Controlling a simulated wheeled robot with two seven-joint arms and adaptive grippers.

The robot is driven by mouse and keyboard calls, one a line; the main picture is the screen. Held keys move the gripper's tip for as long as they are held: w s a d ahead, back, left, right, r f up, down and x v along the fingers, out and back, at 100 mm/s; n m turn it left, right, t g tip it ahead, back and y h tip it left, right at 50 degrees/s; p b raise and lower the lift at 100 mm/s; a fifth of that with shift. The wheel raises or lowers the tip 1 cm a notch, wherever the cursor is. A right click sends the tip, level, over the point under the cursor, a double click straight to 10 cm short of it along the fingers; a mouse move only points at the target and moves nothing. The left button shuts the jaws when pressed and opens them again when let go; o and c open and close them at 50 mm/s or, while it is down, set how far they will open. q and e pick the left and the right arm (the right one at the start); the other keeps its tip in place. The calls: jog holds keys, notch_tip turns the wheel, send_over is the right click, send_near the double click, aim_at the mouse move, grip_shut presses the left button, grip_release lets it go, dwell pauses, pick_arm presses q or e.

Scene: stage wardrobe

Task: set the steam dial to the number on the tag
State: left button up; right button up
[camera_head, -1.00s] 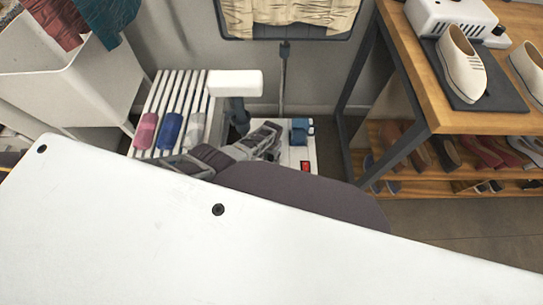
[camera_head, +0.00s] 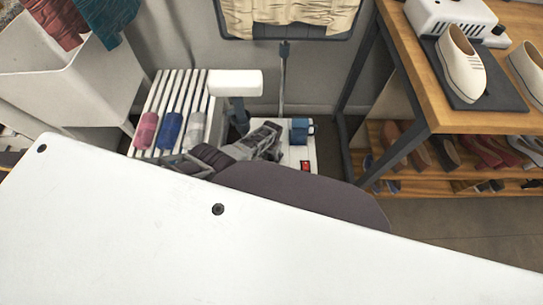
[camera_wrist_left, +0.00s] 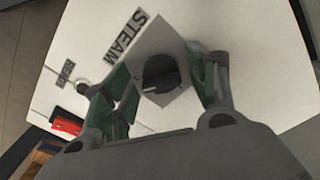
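The steam dial (camera_wrist_left: 160,73) is a dark round knob on a grey square plate in the left wrist view. The plate is on a white panel (camera_wrist_left: 240,20) lettered "STEAM". My left gripper (camera_wrist_left: 163,88) is open, one green-padded finger on each side of the dial, with gaps visible; contact cannot be told. In the head view my left gripper (camera_head: 270,138) is over the white steamer base (camera_head: 295,156), and the dial is hidden. A red switch (camera_wrist_left: 67,122) sits on the panel. I cannot make out a numbered tag. My right gripper is not in view.
A blue part (camera_head: 300,130) and an upright pole (camera_head: 282,80) stand at the steamer base. A slatted rack (camera_head: 172,92) with rolled cloths is to the left. A wooden table (camera_head: 430,85) with shoes is to the right.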

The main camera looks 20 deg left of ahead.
aim_at(271, 156)
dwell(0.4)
pick_arm(q)
jog(key=shift+r, duration=0.35)
jog(key=shift+r, duration=3.35)
jog(key=shift+s, duration=0.1)
